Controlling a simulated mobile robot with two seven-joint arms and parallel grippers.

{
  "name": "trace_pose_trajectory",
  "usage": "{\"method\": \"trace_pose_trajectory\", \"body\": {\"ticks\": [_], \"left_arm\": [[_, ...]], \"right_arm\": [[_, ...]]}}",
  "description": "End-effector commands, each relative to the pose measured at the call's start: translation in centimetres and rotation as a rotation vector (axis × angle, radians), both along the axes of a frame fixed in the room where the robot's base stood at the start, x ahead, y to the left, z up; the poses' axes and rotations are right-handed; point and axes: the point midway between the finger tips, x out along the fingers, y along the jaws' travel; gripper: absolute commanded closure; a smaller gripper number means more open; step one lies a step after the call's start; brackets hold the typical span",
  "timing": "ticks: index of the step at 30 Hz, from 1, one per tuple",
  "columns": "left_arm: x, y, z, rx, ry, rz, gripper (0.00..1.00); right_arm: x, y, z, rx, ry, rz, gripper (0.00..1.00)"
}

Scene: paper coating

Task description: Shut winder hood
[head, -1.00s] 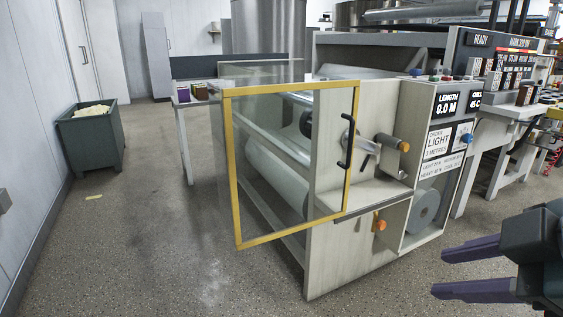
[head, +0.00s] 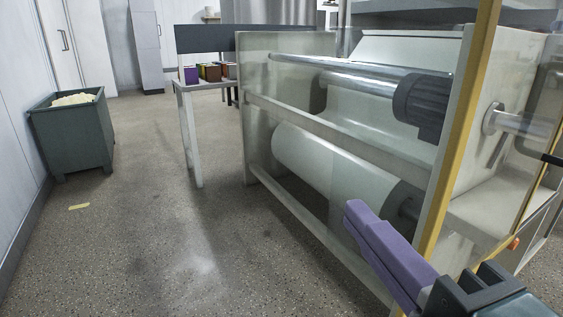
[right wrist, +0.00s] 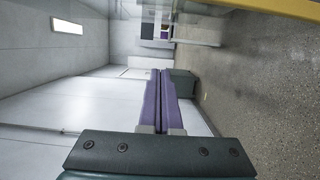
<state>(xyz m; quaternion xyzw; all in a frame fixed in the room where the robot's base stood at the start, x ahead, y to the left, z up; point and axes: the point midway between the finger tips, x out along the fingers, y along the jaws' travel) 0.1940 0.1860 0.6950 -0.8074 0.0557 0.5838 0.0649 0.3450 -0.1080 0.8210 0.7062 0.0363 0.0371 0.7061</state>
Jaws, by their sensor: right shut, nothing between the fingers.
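The winder hood (head: 462,130) is a clear panel in a yellow frame. One yellow edge runs steeply down the right part of the head view, and its black handle (head: 552,159) shows at the right edge. The hood looks swung away from the winder, though most of it is cut off. My right gripper (head: 352,209) is shut and empty, beside the lower end of that yellow edge; I cannot tell if they touch. The right wrist view shows its closed purple fingers (right wrist: 160,75) and a yellow frame bar (right wrist: 285,8) at top right. My left gripper is not in view.
The winder body (head: 258,120) with a large white roll (head: 330,165) and metal bars stands close ahead. A small table (head: 190,115) with coloured boxes is behind it. A grey-green bin (head: 72,135) stands by the left wall.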

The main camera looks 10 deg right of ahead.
Motion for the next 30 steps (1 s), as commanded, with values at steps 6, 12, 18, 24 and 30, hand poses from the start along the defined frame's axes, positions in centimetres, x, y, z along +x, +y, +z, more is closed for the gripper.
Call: {"method": "trace_pose_trajectory", "body": {"ticks": [6, 12, 18, 24, 30], "left_arm": [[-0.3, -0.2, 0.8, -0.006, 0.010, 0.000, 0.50], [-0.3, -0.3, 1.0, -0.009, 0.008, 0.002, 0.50], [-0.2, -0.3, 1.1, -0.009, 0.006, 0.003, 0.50], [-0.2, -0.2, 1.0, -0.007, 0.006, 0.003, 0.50], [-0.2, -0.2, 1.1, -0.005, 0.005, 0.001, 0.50]], "right_arm": [[3.7, 0.3, 0.5, -0.001, -0.005, -0.001, 1.00], [8.1, 0.8, 0.3, 0.002, -0.005, -0.001, 1.00], [10.1, -1.0, 0.2, -0.004, -0.002, -0.001, 1.00], [10.7, -2.6, 0.2, 0.000, 0.000, 0.000, 1.00], [10.8, -2.8, 0.2, 0.001, -0.001, 0.000, 1.00]]}}
